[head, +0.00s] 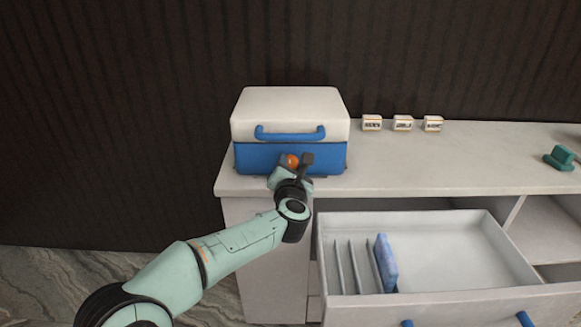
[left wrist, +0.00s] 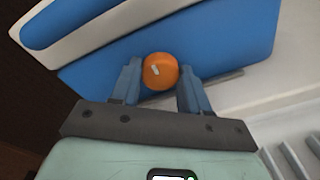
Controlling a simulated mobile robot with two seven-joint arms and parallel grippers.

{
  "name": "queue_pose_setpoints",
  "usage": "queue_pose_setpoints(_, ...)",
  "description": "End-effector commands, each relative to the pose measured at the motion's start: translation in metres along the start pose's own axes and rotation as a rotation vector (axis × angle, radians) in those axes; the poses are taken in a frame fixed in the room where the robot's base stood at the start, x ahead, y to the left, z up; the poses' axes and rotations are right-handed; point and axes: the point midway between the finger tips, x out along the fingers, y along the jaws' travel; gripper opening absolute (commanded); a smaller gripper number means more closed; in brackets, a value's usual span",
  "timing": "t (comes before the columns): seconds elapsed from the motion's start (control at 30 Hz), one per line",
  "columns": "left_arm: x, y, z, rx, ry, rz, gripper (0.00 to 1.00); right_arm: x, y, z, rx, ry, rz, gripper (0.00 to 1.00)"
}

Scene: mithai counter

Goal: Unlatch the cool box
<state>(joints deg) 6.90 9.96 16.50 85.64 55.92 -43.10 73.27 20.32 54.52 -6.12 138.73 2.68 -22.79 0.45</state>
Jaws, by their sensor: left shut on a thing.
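The cool box (head: 254,157) stands on the counter at the back left, with a blue body, a white lid and a blue handle (head: 290,136) across the lid's front. The lid is down. Its orange round latch (head: 292,160) sits on the front of the blue body and carries a small pale mark in the left wrist view (left wrist: 160,71). My left gripper (head: 290,164) is at the box's front, shut on the latch, with one finger on each side of it. My right gripper is not in view.
Below, an open drawer (head: 450,250) juts out, holding dividers and a blue slab (head: 386,262).

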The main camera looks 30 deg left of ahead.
Motion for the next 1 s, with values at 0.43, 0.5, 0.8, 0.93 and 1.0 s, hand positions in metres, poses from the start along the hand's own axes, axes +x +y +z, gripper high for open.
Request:
queue_pose_setpoints(0.43, -0.001, 0.0, 0.002, -0.013, -0.003, -0.002, 0.15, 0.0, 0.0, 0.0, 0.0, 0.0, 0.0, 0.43)
queue_pose_setpoints(0.5, 0.0, 0.0, 0.002, -0.013, -0.003, -0.002, 0.62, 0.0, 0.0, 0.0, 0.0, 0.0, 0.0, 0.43)
queue_pose_setpoints(0.8, 0.0, 0.0, 0.001, -0.011, -0.002, -0.001, 0.71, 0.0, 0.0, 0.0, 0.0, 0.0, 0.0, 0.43)
queue_pose_setpoints(0.93, -0.006, 0.0, 0.001, -0.011, -0.002, -0.002, 0.71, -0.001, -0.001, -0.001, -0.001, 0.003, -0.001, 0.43)
queue_pose_setpoints(1.0, -0.014, 0.0, 0.002, -0.01, -0.003, -0.003, 0.71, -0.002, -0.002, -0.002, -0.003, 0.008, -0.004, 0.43)
